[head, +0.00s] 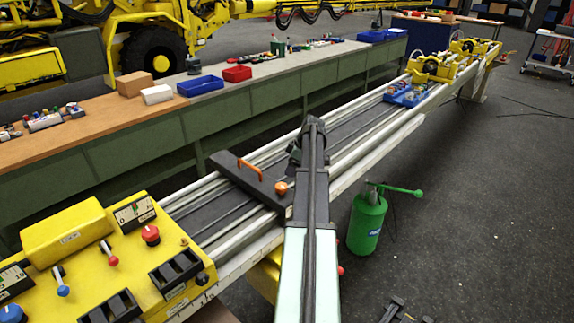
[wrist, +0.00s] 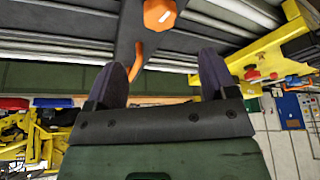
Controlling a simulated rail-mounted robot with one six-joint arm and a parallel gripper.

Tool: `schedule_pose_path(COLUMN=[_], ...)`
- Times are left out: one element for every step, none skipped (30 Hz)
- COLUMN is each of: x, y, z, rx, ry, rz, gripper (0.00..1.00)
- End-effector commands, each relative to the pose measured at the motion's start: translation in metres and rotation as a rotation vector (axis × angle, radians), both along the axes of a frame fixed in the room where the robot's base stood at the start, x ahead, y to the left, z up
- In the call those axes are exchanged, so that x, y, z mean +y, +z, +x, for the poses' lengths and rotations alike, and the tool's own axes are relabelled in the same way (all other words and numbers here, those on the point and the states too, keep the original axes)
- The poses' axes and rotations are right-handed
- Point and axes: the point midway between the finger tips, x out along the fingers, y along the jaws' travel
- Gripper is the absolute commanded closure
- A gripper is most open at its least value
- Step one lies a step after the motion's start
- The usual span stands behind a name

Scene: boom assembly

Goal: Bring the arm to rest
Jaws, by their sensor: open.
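My arm (head: 309,220) reaches out over the long boom rails (head: 345,150) in the head view. My gripper (wrist: 161,68) shows in the wrist view with its two dark fingers spread apart and nothing clamped between them. Beyond the fingers is a dark carriage plate (wrist: 134,14) with an orange handle (wrist: 136,62) and an orange knob (wrist: 158,14). The handle appears between the fingers, nearer the left one; I cannot tell the distance. In the head view the plate (head: 232,169) lies across the rails, its handle (head: 250,168) upright. The arm hides the fingers there.
A yellow control console (head: 95,255) with levers stands at front left. A green canister (head: 367,220) stands on the floor right of the rails. A long workbench (head: 130,120) with blue (head: 200,85) and red (head: 237,73) bins runs behind. The floor at right is mostly clear.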

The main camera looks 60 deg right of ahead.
Motion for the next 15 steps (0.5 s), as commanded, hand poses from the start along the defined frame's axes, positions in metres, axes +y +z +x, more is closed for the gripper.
schedule_pose_path(x=[-0.0004, -0.0005, -0.0006, -0.0006, -0.0005, -0.0006, -0.0005, -0.0005, -0.0005, -0.0005, -0.0005, -0.0005, -0.0005, -0.0005, -0.0004], y=[0.0056, 0.0049, 0.0037, 0.0028, 0.0022, 0.0019, 0.0019, 0.0019, 0.0018, 0.0018, 0.0018, 0.0018, 0.0018, 0.0018, 0.0018], z=[-0.0012, -0.0014, -0.0015, -0.0015, -0.0015, -0.0015, -0.0013, -0.0014, -0.0013, -0.0013, -0.0013, -0.0013, -0.0013, -0.0013, -0.0013], rx=[0.000, 0.000, 0.000, 0.000, 0.000, 0.000, 0.000, 0.000, 0.000, 0.000, 0.000, 0.000, 0.001, 0.003, 0.010], ry=[0.000, 0.001, 0.001, 0.001, 0.001, 0.001, 0.001, 0.001, 0.001, 0.000, 0.001, 0.000, -0.006, -0.019, -0.055], rz=[0.000, 0.000, 0.000, 0.000, 0.000, 0.000, 0.000, 0.000, 0.000, 0.000, 0.000, 0.000, 0.002, 0.007, 0.022], gripper=[0.22, 0.22, 0.22, 0.22, 0.22, 0.22, 0.22, 0.22, 0.22, 0.22, 0.22, 0.22, 0.22, 0.22, 0.22])
